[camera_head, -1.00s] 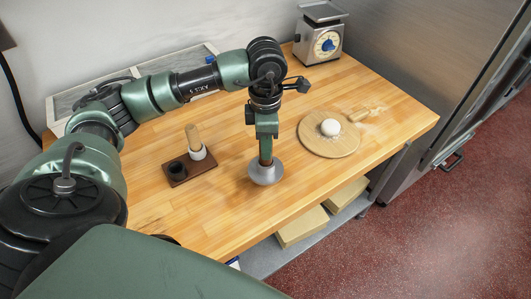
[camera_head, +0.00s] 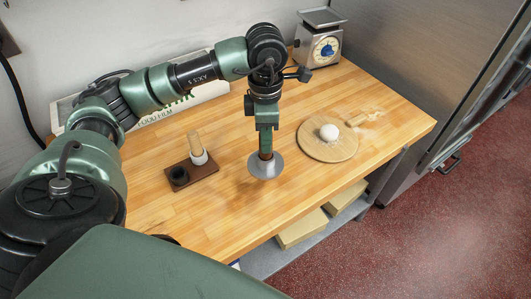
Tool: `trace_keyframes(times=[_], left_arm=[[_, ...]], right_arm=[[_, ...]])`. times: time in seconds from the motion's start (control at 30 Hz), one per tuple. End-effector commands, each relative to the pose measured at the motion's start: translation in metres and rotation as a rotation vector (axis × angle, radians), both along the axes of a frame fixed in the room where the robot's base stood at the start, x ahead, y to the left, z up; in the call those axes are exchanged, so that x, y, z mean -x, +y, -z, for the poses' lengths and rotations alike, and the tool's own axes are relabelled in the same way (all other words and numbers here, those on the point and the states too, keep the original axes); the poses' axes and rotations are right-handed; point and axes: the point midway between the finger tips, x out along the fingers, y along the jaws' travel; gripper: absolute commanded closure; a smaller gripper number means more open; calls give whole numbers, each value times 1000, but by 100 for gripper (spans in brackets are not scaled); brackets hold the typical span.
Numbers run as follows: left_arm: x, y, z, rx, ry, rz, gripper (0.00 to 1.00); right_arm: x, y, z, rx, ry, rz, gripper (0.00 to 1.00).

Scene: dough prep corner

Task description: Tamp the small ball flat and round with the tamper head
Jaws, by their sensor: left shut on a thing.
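The small ball (camera_head: 329,132) is white and rounded and rests on a round wooden board (camera_head: 318,151) at the right of the table. My left gripper (camera_head: 265,146) is shut on the tamper's upright handle. The tamper's wide grey metal head (camera_head: 266,167) faces down at the table's middle, left of the board and apart from the ball. A shadow on the wood below suggests that the head is a little above the table. The gripper hides most of the handle. My right gripper is out of view.
A brown holder (camera_head: 205,174) with a black ring and a wooden-handled white tool stands left of the tamper. A scale (camera_head: 318,47) stands at the back. A white food-film box (camera_head: 208,91) lies behind my arm. Flour and a small wooden piece (camera_head: 357,119) lie beside the board.

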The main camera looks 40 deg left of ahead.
Motion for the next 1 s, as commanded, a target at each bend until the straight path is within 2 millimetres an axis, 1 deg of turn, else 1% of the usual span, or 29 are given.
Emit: trace_keyframes(times=[0.03, 0.3, 0.57, 1.0], left_arm=[[-1, 0, -7, 0, -3, 0, 100], [-1, 0, -26, 0, -3, 0, 100], [0, 0, -32, 1, -2, 0, 100], [0, 0, -62, 1, -2, 0, 100]], right_arm=[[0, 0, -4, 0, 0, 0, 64], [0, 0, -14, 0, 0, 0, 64], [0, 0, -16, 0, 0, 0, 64], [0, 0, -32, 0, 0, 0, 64]])
